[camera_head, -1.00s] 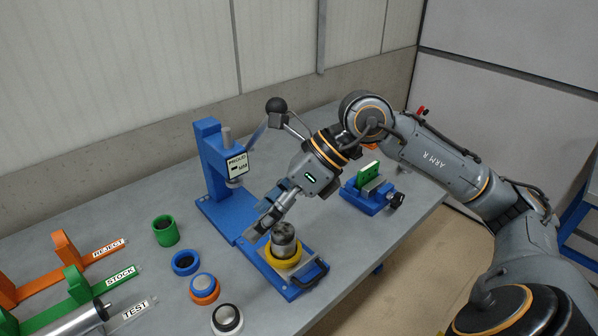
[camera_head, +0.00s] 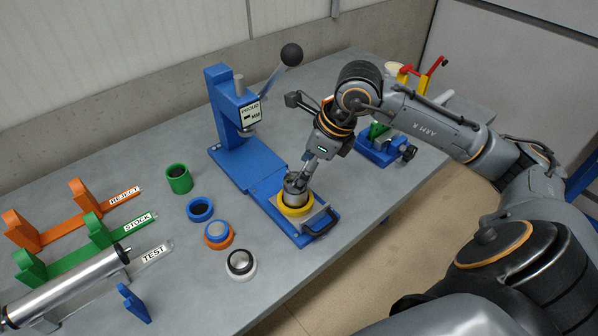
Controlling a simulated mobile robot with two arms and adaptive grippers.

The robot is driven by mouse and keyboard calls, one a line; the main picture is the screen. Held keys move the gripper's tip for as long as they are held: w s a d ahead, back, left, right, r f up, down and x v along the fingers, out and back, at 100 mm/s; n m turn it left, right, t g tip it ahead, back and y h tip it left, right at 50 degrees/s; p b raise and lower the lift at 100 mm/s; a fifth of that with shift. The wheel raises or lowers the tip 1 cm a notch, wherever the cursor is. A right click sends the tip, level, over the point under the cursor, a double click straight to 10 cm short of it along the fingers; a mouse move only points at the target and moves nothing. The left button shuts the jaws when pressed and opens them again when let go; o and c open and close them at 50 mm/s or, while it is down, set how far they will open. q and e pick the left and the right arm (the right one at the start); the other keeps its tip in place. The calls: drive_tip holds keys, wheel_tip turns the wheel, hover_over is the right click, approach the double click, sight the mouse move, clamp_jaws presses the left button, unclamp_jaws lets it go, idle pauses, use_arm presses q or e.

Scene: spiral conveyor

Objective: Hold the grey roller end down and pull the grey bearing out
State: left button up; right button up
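A grey cylindrical roller end (camera_head: 295,199) stands upright in a yellow ring (camera_head: 297,211) on the blue sliding plate of the press. My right gripper (camera_head: 304,182) comes down from above right, with its fingertips at the top of the roller end. Whether the fingers touch it or close on anything inside is too small to tell. I cannot make out the grey bearing separately from the roller end. My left gripper is not in view.
The blue press (camera_head: 228,115) with a black ball lever stands behind left. A silver roller (camera_head: 70,285) lies at the far left. A blue vise (camera_head: 377,150) stands right.

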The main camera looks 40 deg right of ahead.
drive_tip(key=shift+x, duration=1.4)
drive_tip(key=shift+c, duration=0.4)
drive_tip(key=c, duration=1.1)
drive_tip(key=o, duration=1.1)
drive_tip(key=shift+o, duration=0.2)
drive_tip(key=v, duration=1.2)
